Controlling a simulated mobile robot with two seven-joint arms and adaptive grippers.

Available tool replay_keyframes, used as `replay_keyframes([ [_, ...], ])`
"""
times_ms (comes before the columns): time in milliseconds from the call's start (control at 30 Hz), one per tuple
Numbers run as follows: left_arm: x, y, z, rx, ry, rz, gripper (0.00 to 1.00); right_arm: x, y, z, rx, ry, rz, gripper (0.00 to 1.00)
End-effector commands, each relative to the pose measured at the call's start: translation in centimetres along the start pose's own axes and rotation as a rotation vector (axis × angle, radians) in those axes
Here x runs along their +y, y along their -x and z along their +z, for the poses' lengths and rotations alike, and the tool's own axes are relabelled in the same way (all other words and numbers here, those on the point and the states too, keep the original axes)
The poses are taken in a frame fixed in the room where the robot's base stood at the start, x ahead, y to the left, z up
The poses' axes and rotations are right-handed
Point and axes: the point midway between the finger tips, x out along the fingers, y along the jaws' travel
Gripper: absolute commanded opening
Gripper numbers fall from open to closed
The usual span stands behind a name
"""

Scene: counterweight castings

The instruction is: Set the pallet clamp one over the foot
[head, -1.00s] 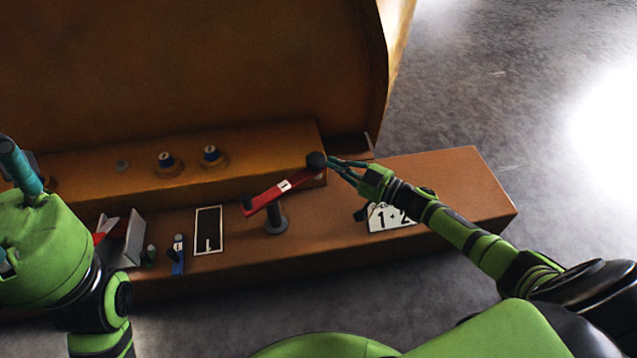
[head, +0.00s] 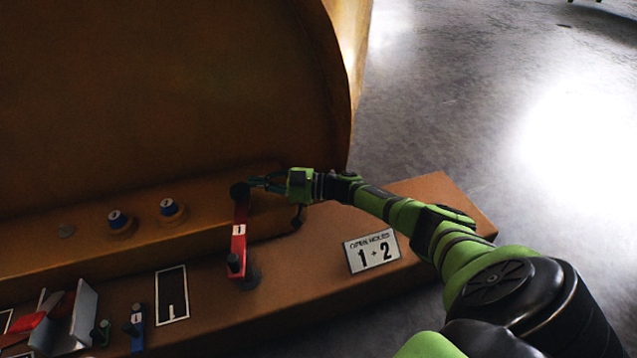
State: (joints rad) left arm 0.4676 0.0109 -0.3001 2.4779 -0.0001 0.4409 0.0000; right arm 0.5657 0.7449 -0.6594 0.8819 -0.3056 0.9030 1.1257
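Pallet clamp one (head: 238,238) is a red bar with a white "1" label. Its near end sits at a dark post (head: 250,277) on the brown pallet beam (head: 315,290). Its far end, with a round black knob (head: 239,190), points away from me and lies over the casting's orange foot (head: 200,232). I cannot tell whether it touches the foot. My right gripper (head: 254,184) reaches in from the right with its teal fingers at the knob, and appears closed on it. My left gripper is out of the picture.
Blue-capped bolts (head: 117,220) stand on the foot. A sign (head: 371,252) reads "OPEN HOLES 1 + 2". Open floor lies right.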

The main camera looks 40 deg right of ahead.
Motion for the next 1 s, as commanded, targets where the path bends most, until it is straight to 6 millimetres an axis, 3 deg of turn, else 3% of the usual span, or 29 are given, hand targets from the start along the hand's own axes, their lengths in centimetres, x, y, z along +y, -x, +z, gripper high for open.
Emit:
replay_keyframes([
  [400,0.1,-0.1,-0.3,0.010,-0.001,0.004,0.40,-0.1,-2.0,0.0,0.000,-0.001,-0.001,0.00],
  [867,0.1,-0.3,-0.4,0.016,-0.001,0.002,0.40,-0.1,-2.0,0.0,0.000,0.000,-0.001,0.00],
  [1000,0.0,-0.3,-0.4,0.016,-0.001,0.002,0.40,-0.1,-1.1,0.1,-0.001,0.001,0.000,0.00],
])
